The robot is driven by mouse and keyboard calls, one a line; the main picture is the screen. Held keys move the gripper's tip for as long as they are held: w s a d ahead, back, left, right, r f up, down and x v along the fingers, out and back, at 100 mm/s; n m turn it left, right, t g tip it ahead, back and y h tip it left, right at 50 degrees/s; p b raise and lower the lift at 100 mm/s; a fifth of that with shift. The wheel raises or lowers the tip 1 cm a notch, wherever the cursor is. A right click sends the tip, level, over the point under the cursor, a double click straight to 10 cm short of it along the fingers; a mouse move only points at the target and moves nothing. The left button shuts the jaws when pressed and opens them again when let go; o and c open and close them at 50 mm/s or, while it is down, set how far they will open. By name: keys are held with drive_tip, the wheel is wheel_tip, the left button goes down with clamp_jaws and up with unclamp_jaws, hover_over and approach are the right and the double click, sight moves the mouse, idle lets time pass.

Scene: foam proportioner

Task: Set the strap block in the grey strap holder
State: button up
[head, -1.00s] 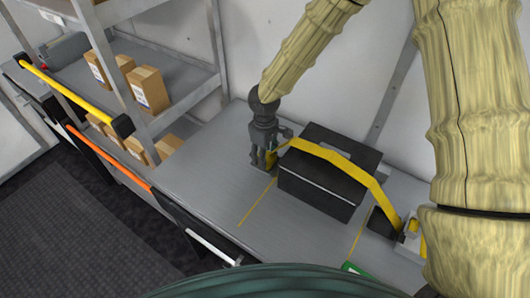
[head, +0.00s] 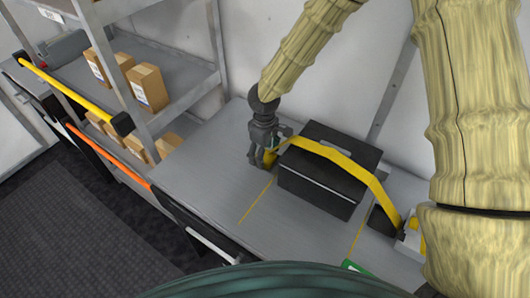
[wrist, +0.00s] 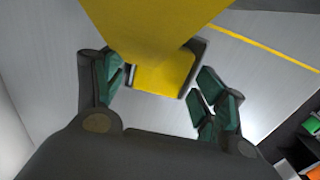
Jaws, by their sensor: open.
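A yellow strap (head: 340,160) runs over a black case (head: 320,185) on the grey bench. Its left end hangs down to a yellow strap block (wrist: 162,78), low beside the case. My gripper (head: 268,157) is open around the block. Its green-padded fingers stand to the left and right with visible gaps. The strap (wrist: 150,25) covers the block's far part in the wrist view.
A shelf rack (head: 150,110) with brown boxes (head: 148,88) stands at the left. A dark block (head: 382,220) and a pale fitting (head: 410,240) are at the strap's right end. The bench (head: 215,170) is clear left of my gripper. The wall is behind.

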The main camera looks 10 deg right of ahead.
wheel_tip(320, 180, up, 12)
drive_tip(key=b, duration=0.2)
drive_tip(key=shift+r, duration=0.25)
idle(0.6)
